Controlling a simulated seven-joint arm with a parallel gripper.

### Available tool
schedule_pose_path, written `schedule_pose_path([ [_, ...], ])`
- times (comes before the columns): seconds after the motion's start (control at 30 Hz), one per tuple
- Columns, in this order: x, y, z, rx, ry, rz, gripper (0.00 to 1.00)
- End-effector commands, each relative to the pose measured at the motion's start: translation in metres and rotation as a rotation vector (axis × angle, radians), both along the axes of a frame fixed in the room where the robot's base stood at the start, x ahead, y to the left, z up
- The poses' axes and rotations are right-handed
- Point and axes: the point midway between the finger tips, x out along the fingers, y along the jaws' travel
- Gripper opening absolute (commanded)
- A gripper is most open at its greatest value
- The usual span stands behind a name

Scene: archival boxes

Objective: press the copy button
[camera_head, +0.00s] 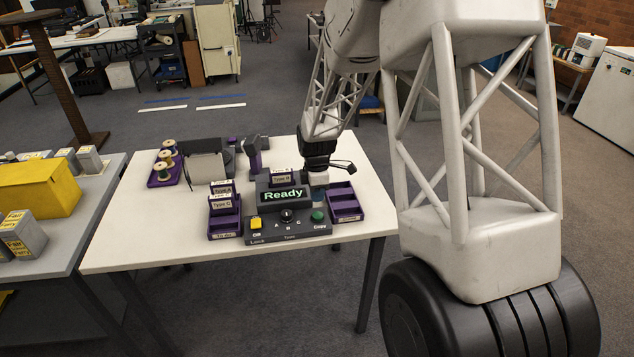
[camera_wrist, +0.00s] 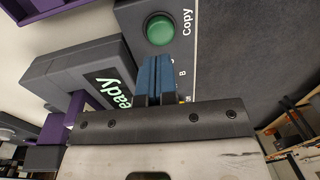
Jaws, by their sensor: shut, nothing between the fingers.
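The green round copy button (camera_head: 317,216) sits at the right end of the dark control panel (camera_head: 288,234), with the word "Copy" below it. It also shows near the top of the wrist view (camera_wrist: 160,29). My gripper (camera_head: 318,195) is above and behind the button in the head view. In the wrist view its blue fingers (camera_wrist: 154,78) are shut together and empty, with their tips just below the button in the picture. Whether they touch the panel cannot be told. The display (camera_head: 283,195) reads "Ready" in green.
A dark knob (camera_head: 287,216) marked A, B, C and a yellow button (camera_head: 256,223) marked "Off" and "Lock" share the panel. Purple trays stand left (camera_head: 224,226) and right (camera_head: 345,212) of it. The white table (camera_head: 150,247) is clear at front left.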

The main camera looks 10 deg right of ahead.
Motion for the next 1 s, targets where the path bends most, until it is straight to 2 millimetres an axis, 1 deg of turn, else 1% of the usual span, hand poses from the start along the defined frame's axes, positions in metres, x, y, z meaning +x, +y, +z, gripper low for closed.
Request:
schedule_pose_path([
  [0.03, -0.001, 0.0, -0.008, 0.0, 0.002, 0.0, 0.0],
  [0.2, -0.003, 0.0, -0.029, 0.0, 0.0, 0.0, 0.0],
  [0.4, -0.005, 0.0, -0.044, 0.0, 0.0, 0.0, 0.0],
  [0.53, -0.006, 0.0, -0.049, 0.0, 0.0, 0.0, 0.0],
  [0.9, -0.006, 0.0, -0.05, 0.0, -0.001, 0.0, 0.0],
  [1.0, -0.006, 0.0, -0.053, 0.0, 0.0, 0.0, 0.0],
])
